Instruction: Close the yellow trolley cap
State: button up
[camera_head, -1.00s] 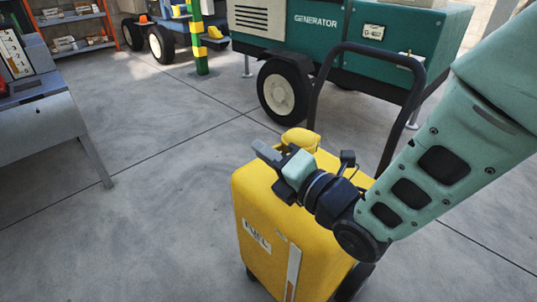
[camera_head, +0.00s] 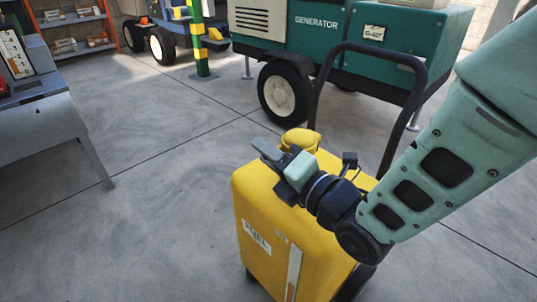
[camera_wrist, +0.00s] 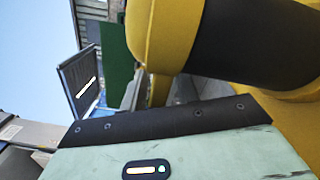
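The yellow fuel trolley (camera_head: 265,235) stands upright in the head view, with its rounded yellow cap (camera_head: 300,141) at the far side of its top. In the wrist view, yellow cap parts (camera_wrist: 160,45) and a black neck-like band (camera_wrist: 240,45) fill the upper right. How far the cap is tilted is unclear. My gripper (camera_head: 266,151) is over the trolley top, just left of and nearer than the cap. In the wrist view a grey finger (camera_wrist: 133,90) is right beside the yellow part; whether it touches cannot be told. The finger gap is not clear.
The trolley's black handle (camera_head: 368,48) rises behind the cap. A green generator (camera_head: 310,45) with wheels stands behind it. A grey metal bench (camera_head: 45,125) is at the left, and a green-yellow post (camera_head: 200,45) farther back. The floor left of the trolley is clear.

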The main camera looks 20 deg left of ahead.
jog(key=shift+s, duration=0.15)
jog(key=p+v, duration=1.1)
jog(key=v, duration=0.6)
jog(key=shift+d+f, duration=0.15)
